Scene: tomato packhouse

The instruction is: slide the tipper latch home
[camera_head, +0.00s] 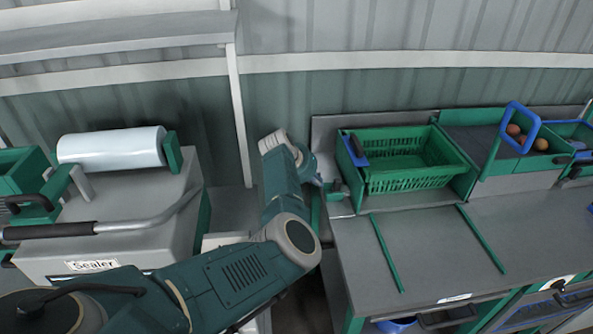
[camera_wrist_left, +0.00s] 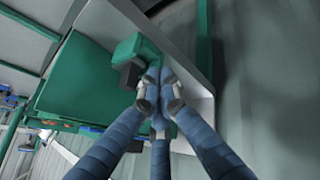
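A small green latch block with a black knob (camera_wrist_left: 130,72) sits at the edge of a green panel (camera_wrist_left: 95,85) in the left wrist view. In the head view a small green fitting (camera_head: 338,188) shows at the left end of the tipper, which holds a green slatted crate (camera_head: 408,180). My left gripper (camera_wrist_left: 158,88) has its blue fingers drawn together, with the tips beside the black knob. Nothing is seen held between them; whether they touch the knob cannot be told. In the head view the gripper (camera_head: 314,180) is partly hidden by its own wrist. My right gripper is not in view.
A sealer (camera_head: 130,238) with a white film roll (camera_head: 112,148) and a long handle stands at left. The grey bench top (camera_head: 435,240) is clear except for two green strips. A blue-framed bin (camera_head: 520,130) with several tomatoes is at right. A corrugated wall stands behind.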

